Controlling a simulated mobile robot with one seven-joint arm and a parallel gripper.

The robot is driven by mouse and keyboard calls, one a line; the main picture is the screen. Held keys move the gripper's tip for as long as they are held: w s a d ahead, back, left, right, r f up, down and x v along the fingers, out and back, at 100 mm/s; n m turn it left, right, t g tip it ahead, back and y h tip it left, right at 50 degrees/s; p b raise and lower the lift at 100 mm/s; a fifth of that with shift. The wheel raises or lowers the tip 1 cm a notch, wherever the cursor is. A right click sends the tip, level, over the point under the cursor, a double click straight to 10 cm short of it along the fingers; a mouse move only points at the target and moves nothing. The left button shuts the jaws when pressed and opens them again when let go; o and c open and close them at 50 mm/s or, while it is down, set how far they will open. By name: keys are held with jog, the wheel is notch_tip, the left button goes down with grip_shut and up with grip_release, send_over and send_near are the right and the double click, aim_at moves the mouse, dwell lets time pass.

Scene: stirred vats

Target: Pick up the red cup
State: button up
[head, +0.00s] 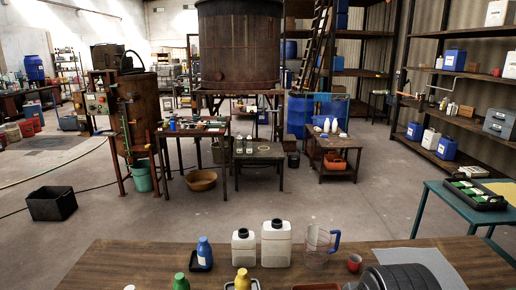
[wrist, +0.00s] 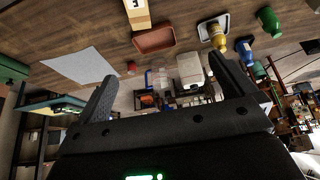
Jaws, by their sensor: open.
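The red cup (head: 354,262) stands on the wooden table, right of the clear measuring jug with a blue handle (head: 318,245) and apart from it. In the wrist view, where the scene appears upside down, the cup (wrist: 132,65) is small and lies between the two fingers, nearer the left one. My gripper (wrist: 160,76) is open, with nothing between its fingers, and is well short of the cup. In the head view, a dark ribbed part, probably of my arm, covers the table's front right of the cup.
The wooden table (head: 130,262) also bears two white jugs (head: 276,243), a blue bottle (head: 204,253), a yellow bottle (head: 242,280) and a green bottle (head: 181,282). A grey sheet (wrist: 82,65) lies beside the cup. A reddish tray (wrist: 155,38) and a labelled box (wrist: 137,14) show in the wrist view.

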jog(key=c, duration=0.7)
jog(key=m+g+h, duration=0.1)
jog(key=m+h, duration=0.1)
jog(key=m, duration=0.2)
send_over(354, 271)
jog(key=f, duration=1.8)
jog(key=w+f, duration=0.1)
jog(key=f, duration=0.8)
jog(key=shift+d+f, duration=0.3)
jog(key=shift+f, duration=0.05)
jog(key=shift+a+x, duration=0.2)
jog(key=shift+x, duration=1.1)
jog(key=shift+a+x, duration=0.25)
jog(key=shift+x, duration=1.05)
